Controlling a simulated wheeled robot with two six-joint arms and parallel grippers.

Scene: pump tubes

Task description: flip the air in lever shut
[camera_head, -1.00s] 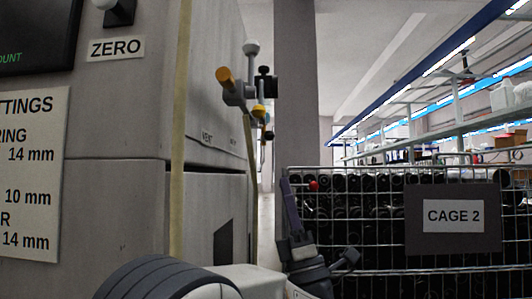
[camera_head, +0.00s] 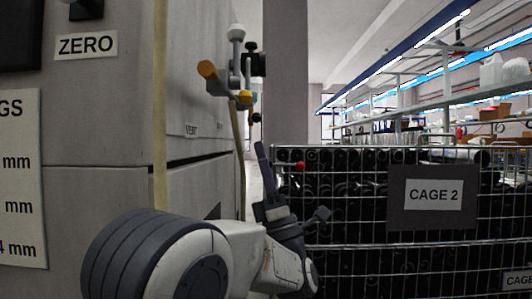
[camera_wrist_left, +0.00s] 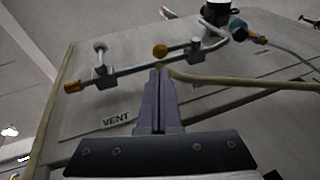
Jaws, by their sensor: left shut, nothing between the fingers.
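A valve assembly sticks out from the side of the grey machine. In the head view it has an orange-tipped lever (camera_head: 207,69) and a second yellow-ended lever (camera_head: 245,97) deeper in. In the left wrist view the orange tip (camera_wrist_left: 72,87) is at the left above the VENT label, and the yellow ball end (camera_wrist_left: 160,51) is just beyond my fingertips. The second label is partly hidden by a hose, so I cannot read which lever is air in. My left gripper (camera_head: 260,146) is shut and empty, pointing up, below the valves; its fingers show in the wrist view (camera_wrist_left: 157,72). Contact cannot be told.
A beige hose (camera_wrist_left: 245,82) runs right from near the fingertips. A black-capped fitting (camera_wrist_left: 217,12) stands behind. A wire cage marked CAGE 2 (camera_head: 390,255), holding dark items, stands at the right. The machine's side wall (camera_head: 195,190) is close on the left.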

